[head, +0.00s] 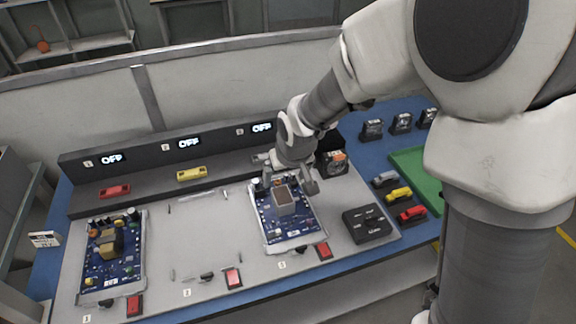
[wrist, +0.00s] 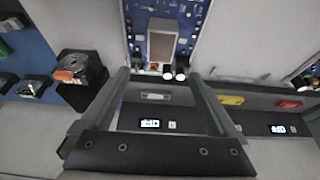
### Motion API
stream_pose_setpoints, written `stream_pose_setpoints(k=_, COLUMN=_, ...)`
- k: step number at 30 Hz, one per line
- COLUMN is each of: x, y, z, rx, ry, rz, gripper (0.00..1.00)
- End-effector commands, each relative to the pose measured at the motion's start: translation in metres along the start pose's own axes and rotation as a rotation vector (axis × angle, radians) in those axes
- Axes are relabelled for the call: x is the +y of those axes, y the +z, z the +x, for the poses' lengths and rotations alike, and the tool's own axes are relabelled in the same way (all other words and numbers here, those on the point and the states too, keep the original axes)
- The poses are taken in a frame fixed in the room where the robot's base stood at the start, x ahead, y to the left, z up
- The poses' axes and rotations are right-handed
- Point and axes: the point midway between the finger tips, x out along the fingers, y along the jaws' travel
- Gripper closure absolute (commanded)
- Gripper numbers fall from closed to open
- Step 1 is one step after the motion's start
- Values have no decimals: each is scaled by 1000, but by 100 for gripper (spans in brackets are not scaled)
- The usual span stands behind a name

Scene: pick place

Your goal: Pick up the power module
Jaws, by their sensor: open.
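No label marks the power module. The grey block with a brown top (head: 285,200) on the right blue circuit board (head: 300,226) may be it. It also shows in the wrist view (wrist: 162,46), just beyond my fingertips and roughly in line with the gap between them. My gripper (head: 290,184) hangs over the back of that board, its fingers apart and nothing held. In the wrist view my gripper (wrist: 160,76) shows both fingers spread, with an empty gap. I cannot tell its exact height above the block.
A left circuit board (head: 112,255) carries a yellow component. A black device with an orange top (head: 334,163) stands right of my gripper; a black case (head: 367,224) lies nearer. A green tray (head: 408,163) and small coloured modules (head: 398,194) are right. The middle station (head: 205,240) has no board.

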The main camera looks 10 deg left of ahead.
Motion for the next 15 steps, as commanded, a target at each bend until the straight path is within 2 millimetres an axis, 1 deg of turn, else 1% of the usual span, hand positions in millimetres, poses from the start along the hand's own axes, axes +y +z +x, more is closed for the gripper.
stream_pose_setpoints(k=1, x=0, y=2, z=13, rx=-4, ry=0, rz=0, gripper=5)
stream_pose_setpoints(k=6, x=0, y=1, z=40, rx=-2, ry=0, rz=0, gripper=5)
stream_pose_setpoints(k=9, x=0, y=0, z=50, rx=0, ry=0, rz=0, gripper=5)
stream_pose_setpoints(k=15, x=0, y=0, z=61, rx=0, ry=1, rz=0, gripper=5)
